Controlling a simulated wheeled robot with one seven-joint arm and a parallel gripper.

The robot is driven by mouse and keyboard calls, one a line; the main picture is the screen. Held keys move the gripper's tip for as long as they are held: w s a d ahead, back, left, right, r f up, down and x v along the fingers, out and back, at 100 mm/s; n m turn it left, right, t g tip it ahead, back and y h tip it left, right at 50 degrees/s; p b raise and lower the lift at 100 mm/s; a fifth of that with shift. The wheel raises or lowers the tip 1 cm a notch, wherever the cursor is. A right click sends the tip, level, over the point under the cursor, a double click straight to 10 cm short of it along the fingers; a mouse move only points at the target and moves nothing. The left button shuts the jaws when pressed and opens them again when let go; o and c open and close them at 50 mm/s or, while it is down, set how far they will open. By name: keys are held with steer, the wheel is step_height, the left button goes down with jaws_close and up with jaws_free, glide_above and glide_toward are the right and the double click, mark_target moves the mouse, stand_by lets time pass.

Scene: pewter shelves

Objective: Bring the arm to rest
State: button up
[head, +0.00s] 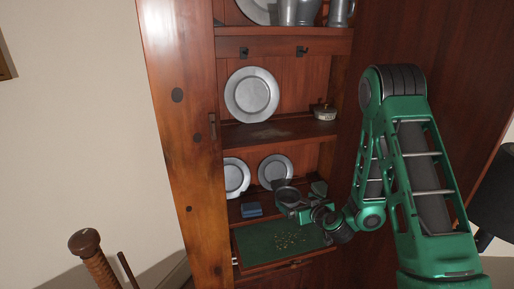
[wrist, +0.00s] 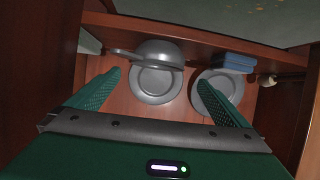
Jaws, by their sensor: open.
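My green arm (head: 410,165) reaches from the right into the lower part of a wooden cupboard. My gripper (head: 300,208) is at the lower shelf, above the green-lined surface. In the wrist view my gripper (wrist: 159,78) is open, its two green fingers spread wide with nothing between them. A dark pewter vessel with a handle (wrist: 158,52) is beyond the fingertips, in front of a pewter plate (wrist: 152,88). The vessel (head: 284,188) also shows beside my gripper in the head view. Whether a finger touches it I cannot tell.
A blue box (head: 251,210) sits on the lower shelf left of my gripper. A pulled-out green-lined drawer (head: 250,243) holds small gold bits. Plates (head: 251,95) lean on the shelves, and a small lidded box (head: 324,112) is above. Cupboard sides stand close around the gripper.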

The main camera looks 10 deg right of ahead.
steer(key=s+a+r+n+g+y, duration=0.25)
steer(key=s+a+r, duration=0.25)
steer(key=r, duration=0.4)
steer(key=s+d+r+m+g+h, duration=0.2)
steer(key=s+d+r+g+h, duration=0.15)
steer(key=s+r, duration=0.5)
steer(key=s+d+m+g, duration=0.2)
steer(key=s+d, duration=0.4)
steer(key=s, duration=0.3)
steer(key=s+d+r+m+g+h, duration=0.1)
steer(key=s+d+m+g, duration=0.2)
steer(key=s, duration=0.7)
steer(key=s+d+m+g, duration=0.2)
steer(key=s+d+m, duration=0.2)
steer(key=s+d, duration=0.4)
steer(key=shift+s+d+r, duration=0.3)
steer(key=shift+s, duration=0.8)
